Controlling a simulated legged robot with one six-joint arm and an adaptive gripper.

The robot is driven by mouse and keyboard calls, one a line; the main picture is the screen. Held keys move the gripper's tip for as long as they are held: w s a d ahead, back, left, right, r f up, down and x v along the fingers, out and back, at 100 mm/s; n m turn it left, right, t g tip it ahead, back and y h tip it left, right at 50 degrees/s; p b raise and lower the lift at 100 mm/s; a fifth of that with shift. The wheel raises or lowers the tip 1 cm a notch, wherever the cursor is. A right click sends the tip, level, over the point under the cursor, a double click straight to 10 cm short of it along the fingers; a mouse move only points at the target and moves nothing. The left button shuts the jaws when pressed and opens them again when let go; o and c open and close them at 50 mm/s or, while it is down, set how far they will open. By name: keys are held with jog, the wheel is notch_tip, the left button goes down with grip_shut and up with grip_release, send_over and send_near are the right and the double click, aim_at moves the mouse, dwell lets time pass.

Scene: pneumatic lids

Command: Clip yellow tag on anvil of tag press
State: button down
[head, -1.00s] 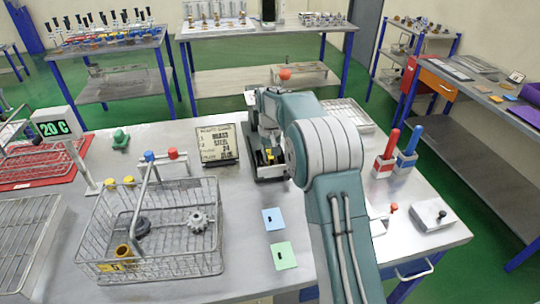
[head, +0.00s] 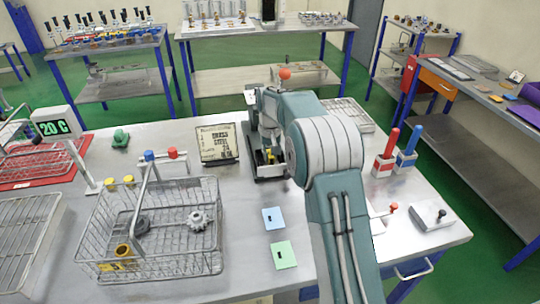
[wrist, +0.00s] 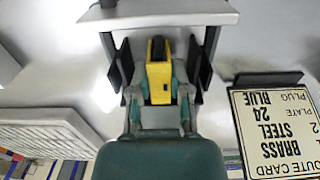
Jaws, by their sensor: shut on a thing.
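In the head view the tag is a small yellow patch (head: 269,156) just above the tag press, whose dark base (head: 268,177) stands on the bench. My arm covers the press's right side. In the wrist view a grey plate (wrist: 175,14) lies beyond the tag, with dark upright pieces on both sides. The anvil is not clear, and I cannot tell whether the tag touches it.
A route card (head: 218,141) stands close left of the press. Blue (head: 273,218) and green (head: 283,255) cards lie in front. Red (head: 385,155) and blue (head: 406,150) handled tools stand right of my arm.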

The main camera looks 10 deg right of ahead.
jog(key=shift+f, duration=0.2)
jog(key=c, duration=0.5)
grip_release()
jog(key=shift+c, duration=1.1)
jog(key=shift+o, duration=1.8)
jog(key=shift+r, duration=3.5)
